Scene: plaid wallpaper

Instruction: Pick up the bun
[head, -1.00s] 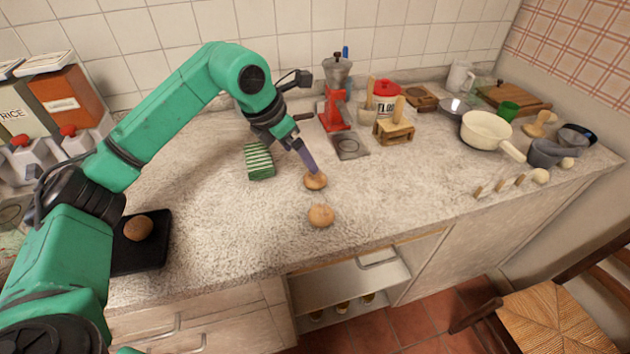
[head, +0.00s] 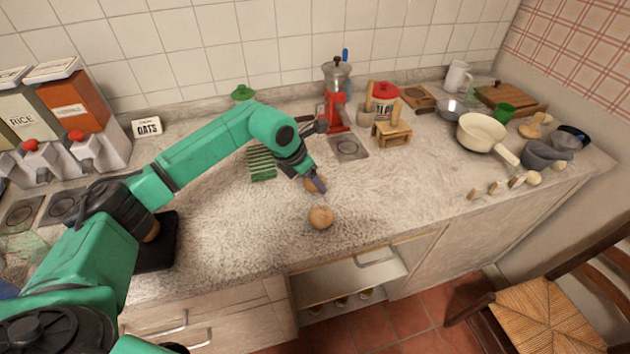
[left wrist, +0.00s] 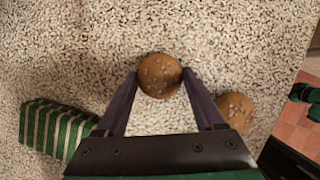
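A seeded brown bun (head: 311,185) lies on the speckled counter, partly hidden by my gripper in the head view. In the left wrist view this bun (left wrist: 160,76) sits between the fingertips. A second bun (head: 320,217) lies nearer the counter's front edge; it also shows in the left wrist view (left wrist: 235,110), beside the right-hand finger. My left gripper (head: 317,185) is low over the first bun, one finger on each side. The fingers (left wrist: 161,74) are apart by about the bun's width; whether they touch it is hard to tell. My right gripper is not in view.
A green striped block (head: 262,163) lies left of the bun. A red grinder (head: 337,108) and a wooden stand (head: 391,131) are behind. A dark tray (head: 160,255) sits at left, partly behind my arm.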

